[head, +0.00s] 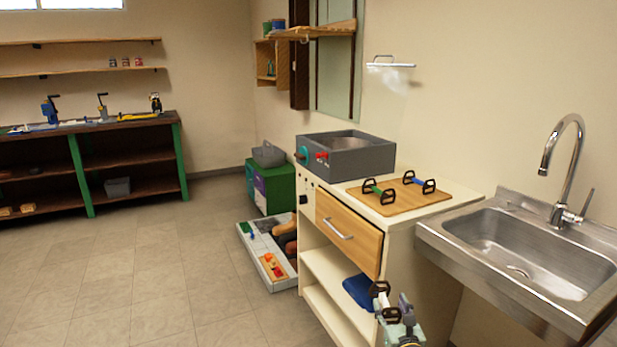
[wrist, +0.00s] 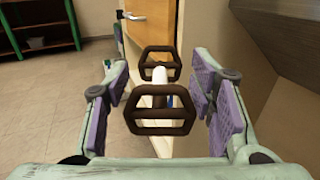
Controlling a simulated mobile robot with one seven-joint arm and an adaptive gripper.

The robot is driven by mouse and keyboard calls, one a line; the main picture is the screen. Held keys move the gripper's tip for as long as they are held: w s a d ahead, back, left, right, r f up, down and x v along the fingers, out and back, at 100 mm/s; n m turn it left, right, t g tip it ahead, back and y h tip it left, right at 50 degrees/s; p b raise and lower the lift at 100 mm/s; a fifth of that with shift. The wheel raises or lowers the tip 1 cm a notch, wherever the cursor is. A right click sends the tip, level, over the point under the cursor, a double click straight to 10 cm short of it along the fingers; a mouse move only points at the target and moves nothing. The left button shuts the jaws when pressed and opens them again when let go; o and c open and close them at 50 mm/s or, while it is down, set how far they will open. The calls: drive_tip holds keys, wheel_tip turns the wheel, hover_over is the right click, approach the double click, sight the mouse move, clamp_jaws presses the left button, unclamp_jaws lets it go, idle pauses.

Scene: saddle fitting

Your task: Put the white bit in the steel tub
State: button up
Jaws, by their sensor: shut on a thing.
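The white bit (wrist: 159,92) shows in the wrist view as a pale bar with a dark, slotted ring at each end. My gripper (wrist: 161,103) is shut on it, with a purple-padded finger on each side. In the head view my gripper (head: 404,322) is low in front of the cabinet, left of and below the sink, and a dark ring of the bit (head: 381,290) shows beside it. The steel sink basin (head: 500,249) is at the right. A grey box with a metal basin (head: 350,141) stands on the counter; I cannot tell which is the tub.
A green bit (head: 377,190) and a blue bit (head: 419,182) lie on a wooden board (head: 398,205) on the counter. A blue object (head: 358,290) sits on the cabinet shelf.

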drive_tip(key=s+a+f, duration=0.1)
drive_tip(key=a+f, duration=0.3)
drive_tip(key=a, duration=0.3)
drive_tip(key=s+a+f, duration=0.2)
drive_tip(key=a+f, duration=0.2)
drive_tip(key=a, duration=0.3)
drive_tip(key=s+a+f+h+b, duration=0.1)
drive_tip(key=a+f, duration=0.3)
drive_tip(key=a, duration=0.4)
drive_tip(key=shift+s+m, duration=0.3)
drive_tip(key=shift+s, duration=0.4)
drive_tip(key=shift+f, duration=0.1)
